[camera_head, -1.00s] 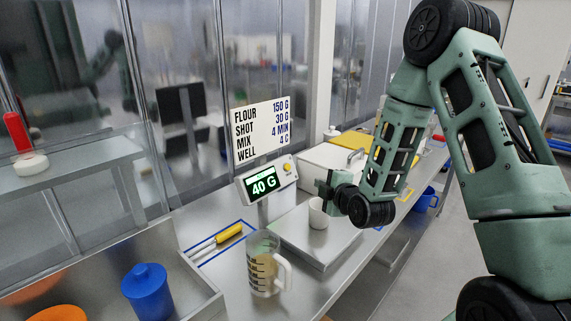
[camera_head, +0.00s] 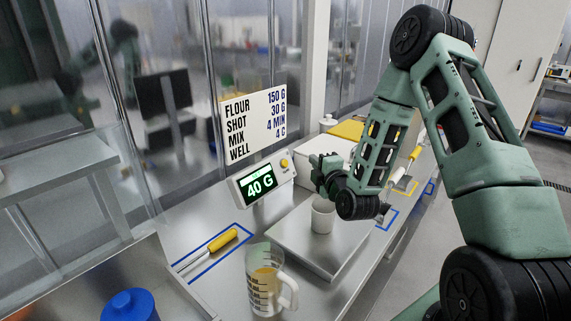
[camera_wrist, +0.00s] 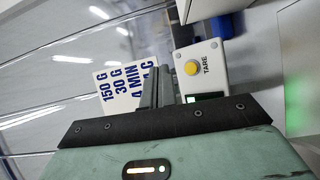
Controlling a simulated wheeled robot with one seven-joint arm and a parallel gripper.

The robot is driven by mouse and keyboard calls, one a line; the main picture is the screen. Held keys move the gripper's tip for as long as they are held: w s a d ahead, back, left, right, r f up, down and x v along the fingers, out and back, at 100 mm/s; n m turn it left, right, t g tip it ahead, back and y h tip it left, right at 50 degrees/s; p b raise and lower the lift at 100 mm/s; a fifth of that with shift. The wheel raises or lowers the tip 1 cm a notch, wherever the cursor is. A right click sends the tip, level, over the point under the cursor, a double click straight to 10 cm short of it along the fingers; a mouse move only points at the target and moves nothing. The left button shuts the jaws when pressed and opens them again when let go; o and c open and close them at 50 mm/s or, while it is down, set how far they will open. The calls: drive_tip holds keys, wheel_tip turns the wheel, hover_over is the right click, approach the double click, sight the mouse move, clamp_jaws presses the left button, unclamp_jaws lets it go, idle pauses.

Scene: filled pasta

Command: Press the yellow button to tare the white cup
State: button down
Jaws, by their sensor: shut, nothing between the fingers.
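The yellow button (camera_head: 284,163) sits at the right end of the scale's display box (camera_head: 236,190), which reads 40 G. In the wrist view the yellow button (camera_wrist: 191,68) shows beside the word TARE. The white cup (camera_head: 322,218) stands upright on the flat metal scale plate (camera_head: 290,243). My gripper (camera_head: 316,167) is shut and empty, above the cup and to the right of the button, apart from it. In the wrist view my gripper's fingers (camera_wrist: 158,72) are together and point up, just left of the button.
A sign (camera_head: 253,123) stands behind the display. A measuring jug (camera_head: 266,283) stands in front of the plate. A yellow-handled tool (camera_head: 222,240) lies left in a blue outline. A white box (camera_head: 318,155) is behind my gripper. A blue lidded container (camera_head: 130,306) is front left.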

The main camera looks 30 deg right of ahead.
sight(287, 161)
drive_tip(key=w+a+f+b, duration=0.2)
drive_tip(key=w+f, duration=0.1)
drive_tip(key=w, duration=0.4)
drive_tip(key=shift+a+f, duration=0.2)
drive_tip(key=shift+a, duration=0.05)
drive_tip(key=shift+f, duration=0.1)
idle(1.8)
drive_tip(key=shift+w+a+f+b, duration=0.1)
drive_tip(key=shift+w+b, duration=0.2)
drive_tip(key=shift+b, duration=0.15)
drive_tip(key=shift+w+a+f+b, duration=0.2)
drive_tip(key=shift+w+f+b, duration=0.15)
drive_tip(key=shift+b, duration=0.25)
idle(0.8)
drive_tip(key=shift+s, duration=0.1)
drive_tip(key=shift+s+d, duration=0.35)
drive_tip(key=shift+s, duration=0.25)
drive_tip(key=shift+s+r, duration=0.1)
drive_tip(key=shift+s, duration=0.05)
